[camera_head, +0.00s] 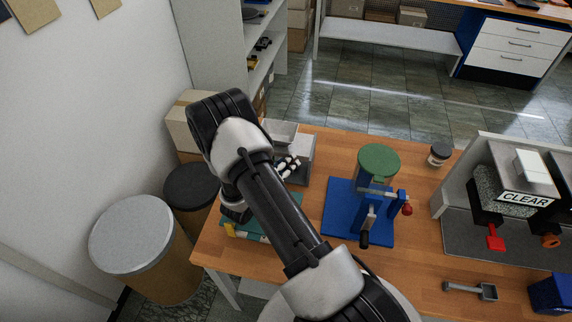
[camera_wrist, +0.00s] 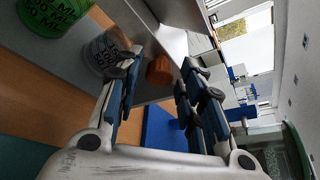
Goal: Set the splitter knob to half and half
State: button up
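A round orange-brown knob-like piece (camera_wrist: 160,70) shows in the wrist view on a grey surface, in line with the gap between my fingertips. Its pointing direction is not readable. My gripper (camera_wrist: 158,76) is open, with one finger on each side of the view and nothing clearly held. Whether the fingertips touch the piece cannot be told. In the head view, a grey box-like unit with a hopper (camera_head: 282,131) stands at the table's back left. My gripper (camera_head: 288,166) appears at its front, partly hidden behind my arm.
A blue press with a green top (camera_head: 378,160) stands mid-table. A machine marked CLEAR (camera_head: 525,198) is at the right, with a grey scoop (camera_head: 472,290) before it. A green-labelled container (camera_wrist: 55,14) and a lettered cup (camera_wrist: 104,54) are close to my fingers.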

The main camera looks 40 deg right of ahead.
grip_shut()
dwell(0.3)
jog(key=w+a+b, duration=0.2)
jog(key=w+a, duration=0.2)
jog(key=shift+w, duration=0.3)
jog(key=shift+o, duration=1.5)
grip_release()
